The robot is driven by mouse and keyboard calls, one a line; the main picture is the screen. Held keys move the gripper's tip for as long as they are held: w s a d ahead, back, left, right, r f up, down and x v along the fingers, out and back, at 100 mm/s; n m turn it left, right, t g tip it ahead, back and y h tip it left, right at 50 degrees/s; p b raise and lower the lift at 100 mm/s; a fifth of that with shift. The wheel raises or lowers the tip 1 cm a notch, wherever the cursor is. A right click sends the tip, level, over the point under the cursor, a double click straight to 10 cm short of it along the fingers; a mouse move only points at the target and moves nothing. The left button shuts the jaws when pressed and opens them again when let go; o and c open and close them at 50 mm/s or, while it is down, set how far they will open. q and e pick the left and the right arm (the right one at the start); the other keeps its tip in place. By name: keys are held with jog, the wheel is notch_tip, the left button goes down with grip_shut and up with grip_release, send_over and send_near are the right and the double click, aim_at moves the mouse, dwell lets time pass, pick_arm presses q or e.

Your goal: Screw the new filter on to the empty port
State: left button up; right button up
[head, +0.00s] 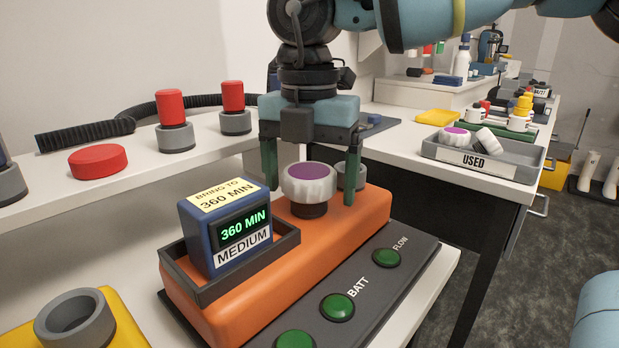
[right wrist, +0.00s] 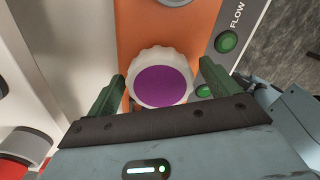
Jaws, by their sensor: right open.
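A white ribbed filter with a purple top (head: 309,185) stands upright over a dark collar (head: 309,210) on the orange unit (head: 240,300). I cannot tell how tightly it sits. My right gripper (head: 310,193) points down over it, open, with one green finger on each side. The right wrist view also shows the purple-topped filter (right wrist: 162,86) between the spread fingers of my right gripper (right wrist: 164,77), with a gap at the right finger. A grey round part (head: 350,176) behind the filter is partly hidden by a finger. My left gripper is not in view.
A blue box reading 360 MIN (head: 225,225) sits in a dark holder on the orange unit, left of the filter. Green buttons (head: 337,307) line the front panel. Red-topped cylinders (head: 233,100) stand on the shelf behind. A grey USED tray (head: 525,172) holds two filters at right.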

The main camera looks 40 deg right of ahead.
jog(key=n, duration=0.4)
jog(key=shift+p, duration=0.3)
jog(key=n, duration=0.3)
jog(key=shift+n+p, duration=0.3)
jog(key=n, duration=0.3)
jog(key=shift+n, duration=0.3)
jog(key=n+p, duration=0.1)
jog(key=n, duration=0.2)
jog(key=shift+n, duration=0.3)
jog(key=n+p, duration=0.1)
jog(key=n, duration=0.4)
jog(key=shift+n, duration=0.4)
jog(key=n, duration=0.5)
jog(key=shift+p, duration=0.3)
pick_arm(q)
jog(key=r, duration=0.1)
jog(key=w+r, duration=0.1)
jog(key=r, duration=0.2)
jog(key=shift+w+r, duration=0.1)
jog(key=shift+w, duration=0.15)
